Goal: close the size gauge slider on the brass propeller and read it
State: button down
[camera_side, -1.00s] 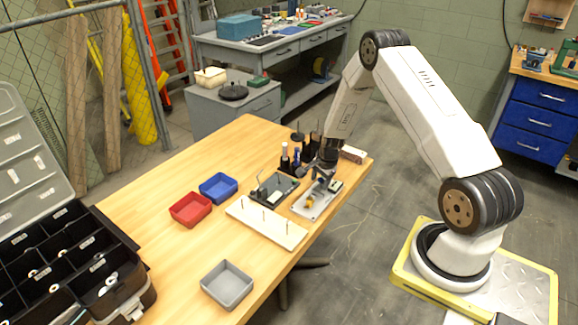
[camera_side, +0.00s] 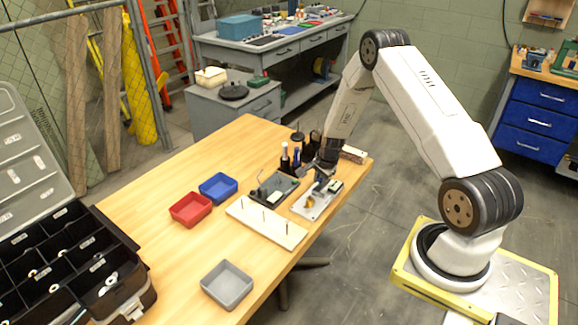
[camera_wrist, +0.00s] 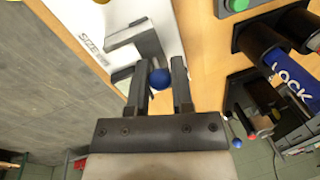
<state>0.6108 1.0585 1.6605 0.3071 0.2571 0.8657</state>
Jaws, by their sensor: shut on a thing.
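The size gauge is a light plate (camera_side: 314,207) near the table's right edge, with "SIZE" lettering on it in the wrist view (camera_wrist: 118,38). A grey metal jaw block (camera_wrist: 137,42) stands on it. The brass propeller (camera_side: 309,202) shows as a small gold shape on the plate; in the wrist view only a yellow edge appears at the top. My gripper (camera_wrist: 156,75) is at the back end of the gauge, its fingers either side of the slider's blue knob (camera_wrist: 160,78), shut on it. In the side view my gripper (camera_side: 321,178) is small, and the scale reading is illegible.
A dark fixture plate (camera_side: 275,188) and a white board with pegs (camera_side: 266,223) lie left of the gauge. Black holders with bottles, one marked LOCK (camera_wrist: 290,72), stand close behind. Blue (camera_side: 218,188), red (camera_side: 190,209) and grey (camera_side: 227,285) trays sit further left.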

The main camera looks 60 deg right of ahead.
dwell(0.8)
jog(key=shift+a, duration=1)
jog(key=c, duration=0.5)
grip_release()
jog(key=shift+r, duration=0.2)
jog(key=shift+s+a+r, duration=0.1)
jog(key=shift+s+r, duration=0.15)
jog(key=shift+r, duration=0.95)
jog(key=shift+s+r, duration=0.25)
jog(key=shift+r, duration=1)
jog(key=shift+s+a+r, duration=0.1)
jog(key=shift+s+r, duration=0.15)
jog(key=shift+r, duration=0.95)
